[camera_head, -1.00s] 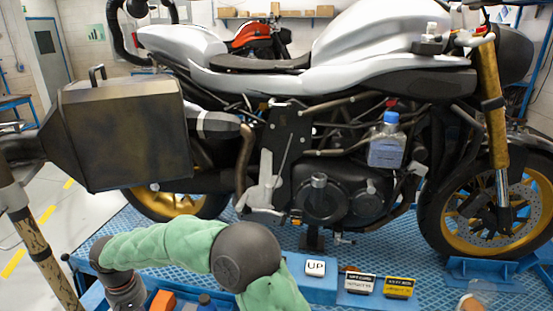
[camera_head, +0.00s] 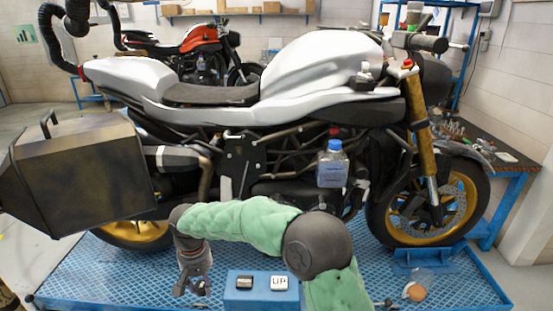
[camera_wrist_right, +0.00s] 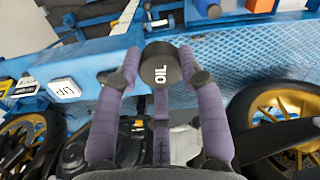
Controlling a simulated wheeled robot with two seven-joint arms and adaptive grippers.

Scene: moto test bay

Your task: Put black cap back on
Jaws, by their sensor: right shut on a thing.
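The black cap (camera_wrist_right: 160,65), marked "OIL", is held between the purple fingers of my right gripper (camera_wrist_right: 158,72) in the right wrist view. In the head view my right gripper (camera_head: 193,284) hangs low in front of the motorcycle (camera_head: 300,80), at the end of the green-sleeved arm. The cap is too small to make out there. The motorcycle's engine (camera_head: 290,188) is partly hidden behind that arm, and I cannot make out a filler opening.
A blue-capped bottle (camera_head: 332,168) shows before the engine. A blue control box (camera_head: 255,297) with an "UP" button stands close to my right gripper. A grey side case (camera_head: 80,180) juts out at the left. The blue lift platform (camera_head: 105,270) has bare room at left.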

